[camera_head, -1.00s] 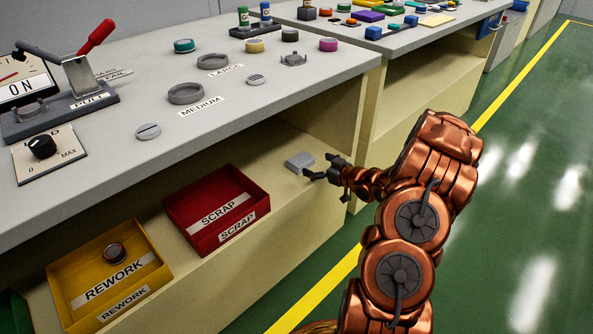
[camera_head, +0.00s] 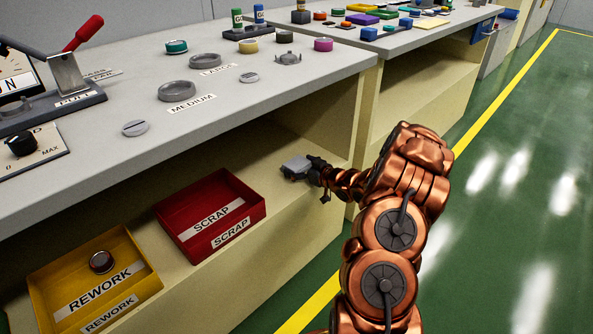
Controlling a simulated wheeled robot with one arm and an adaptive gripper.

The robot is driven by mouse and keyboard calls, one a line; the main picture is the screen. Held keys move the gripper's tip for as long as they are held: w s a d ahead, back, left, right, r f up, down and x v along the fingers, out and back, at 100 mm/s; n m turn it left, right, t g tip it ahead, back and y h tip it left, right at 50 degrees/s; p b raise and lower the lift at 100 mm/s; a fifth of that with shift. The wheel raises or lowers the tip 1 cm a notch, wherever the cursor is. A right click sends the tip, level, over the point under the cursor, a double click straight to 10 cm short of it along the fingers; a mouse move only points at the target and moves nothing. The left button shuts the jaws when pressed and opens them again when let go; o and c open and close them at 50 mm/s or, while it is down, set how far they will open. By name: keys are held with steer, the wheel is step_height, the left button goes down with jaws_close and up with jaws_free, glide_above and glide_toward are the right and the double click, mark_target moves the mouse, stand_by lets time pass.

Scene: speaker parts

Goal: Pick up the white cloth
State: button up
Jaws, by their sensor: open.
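The white cloth (camera_head: 296,165) looks like a small pale grey-white folded block. It lies on the lower shelf under the workbench, to the right of the red scrap bin. My gripper (camera_head: 303,172) is at the cloth's right edge, with its dark fingers close around or against that side. The jaws are open. The fingers partly overlap the cloth, and I cannot tell whether they touch it.
The red SCRAP bin (camera_head: 209,217) and the yellow REWORK bin (camera_head: 95,281) stand on the shelf to the left. The worktop (camera_head: 300,92) overhangs the shelf. A support panel (camera_head: 357,115) closes the shelf's right end. Green floor is clear at right.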

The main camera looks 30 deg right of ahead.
mark_target(297, 163)
steer(key=shift+w+a+f, duration=0.1)
steer(key=shift+w, duration=0.45)
steer(key=c, duration=0.8)
steer(key=shift+r, duration=0.4)
step_height(297, 163, up, 4)
steer(key=shift+f+p, duration=0.25)
steer(key=shift+p, duration=0.95)
steer(key=s+a+p, duration=0.1)
steer(key=s+a, duration=0.2)
steer(key=s, duration=0.1)
steer(key=s+a+p, duration=0.1)
steer(key=s+a, duration=0.2)
steer(key=s, duration=0.1)
steer(key=s+a+p, duration=0.1)
steer(key=s+a, duration=0.3)
steer(key=shift+s+a+r, duration=0.1)
steer(key=shift+s+r, duration=0.1)
steer(key=shift+r, duration=0.2)
